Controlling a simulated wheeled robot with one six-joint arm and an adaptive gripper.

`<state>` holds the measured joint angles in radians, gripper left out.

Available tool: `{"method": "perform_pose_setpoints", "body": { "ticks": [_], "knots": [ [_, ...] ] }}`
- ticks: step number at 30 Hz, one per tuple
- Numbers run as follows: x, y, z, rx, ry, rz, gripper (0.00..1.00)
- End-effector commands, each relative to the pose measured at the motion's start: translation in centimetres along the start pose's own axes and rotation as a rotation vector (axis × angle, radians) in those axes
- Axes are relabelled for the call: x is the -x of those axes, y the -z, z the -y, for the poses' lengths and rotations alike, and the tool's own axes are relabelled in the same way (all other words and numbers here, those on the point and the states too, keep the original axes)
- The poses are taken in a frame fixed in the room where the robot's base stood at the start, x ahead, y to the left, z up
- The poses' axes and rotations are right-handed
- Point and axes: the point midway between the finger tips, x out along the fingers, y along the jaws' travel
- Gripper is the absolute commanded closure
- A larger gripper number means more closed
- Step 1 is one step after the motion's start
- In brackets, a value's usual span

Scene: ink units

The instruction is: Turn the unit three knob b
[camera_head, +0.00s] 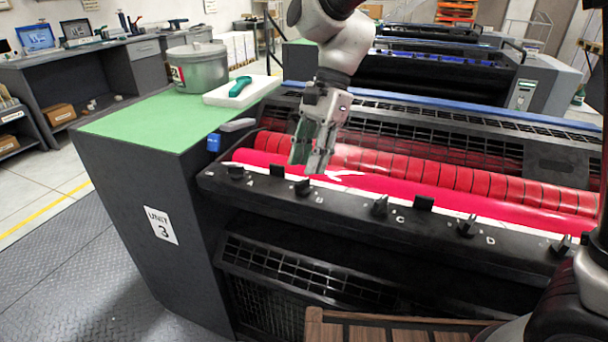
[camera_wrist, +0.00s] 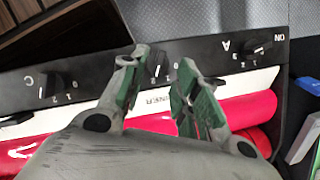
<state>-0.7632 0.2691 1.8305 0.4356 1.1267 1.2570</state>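Unit three is the green-topped machine with a "UNIT 3" label (camera_head: 162,226). Knob b (camera_head: 302,187) is a small black knob on the dark front rail (camera_head: 345,204), beside the letter B. My gripper (camera_head: 307,166) points down just behind and above knob b, over the red ink roller. In the wrist view my gripper (camera_wrist: 162,62) is open, its green-padded fingers apart. Knob b (camera_wrist: 156,68) shows in the gap between the fingertips, with scale numbers beside it. I cannot tell whether either finger touches it. The letter B is hidden there.
Knob A (camera_head: 236,172) and knob C (camera_head: 380,205) sit on either side along the rail. Red rollers (camera_head: 440,172) lie behind it. A bucket (camera_head: 198,68) and a white tray (camera_head: 241,91) with a teal tool stand on the green top. A wooden slatted piece (camera_head: 395,329) lies in front.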

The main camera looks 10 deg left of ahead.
Motion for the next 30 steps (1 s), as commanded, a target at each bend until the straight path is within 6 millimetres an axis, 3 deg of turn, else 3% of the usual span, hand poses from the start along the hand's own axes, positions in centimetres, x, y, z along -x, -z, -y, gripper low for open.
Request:
{"method": "perform_pose_setpoints", "body": {
  "ticks": [7, 17, 23, 30],
  "knots": [
    [-3.5, 0.0, -0.1, 0.001, -0.002, 0.000, 0.69],
    [-4.1, 0.0, 0.0, 0.002, 0.000, -0.001, 0.69],
    [-4.1, 0.0, 0.0, 0.002, 0.000, -0.001, 1.00],
    [-4.1, 0.0, -0.1, 0.002, -0.001, 0.000, 1.00]
  ]
}}
